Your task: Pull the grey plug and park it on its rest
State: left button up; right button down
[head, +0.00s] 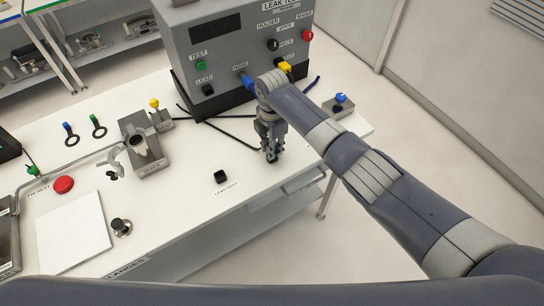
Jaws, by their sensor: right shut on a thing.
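My right gripper (271,157) points down over the right part of the white bench, in front of the grey leak tester (225,45). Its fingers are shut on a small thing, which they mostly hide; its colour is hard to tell. It fits the grey plug, as a black cable (240,138) runs across the bench to this spot. A small black block (221,177) with the label "LEAD REST" stands on the bench left of the gripper, apart from it. Its top looks empty. My left gripper is not in view.
The tester's front carries several coloured connectors, among them a blue one (247,82) and a yellow one (285,67). A grey chamber block (148,155), a red button (63,184) and a white plate (72,232) lie further left. Bench around the black block is clear.

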jog(key=shift+s+f, duration=0.1)
jog(key=shift+f, duration=0.1)
dwell(0.5)
jog(key=c, duration=1.4)
grip_release()
jog(key=shift+o, duration=0.2)
jog(key=shift+r, duration=0.1)
jog(key=shift+r+p, duration=2.15)
jog(key=shift+r, duration=0.1)
jog(key=shift+r+p, duration=0.3)
jog(key=shift+r, duration=0.85)
jog(key=shift+f, duration=0.1)
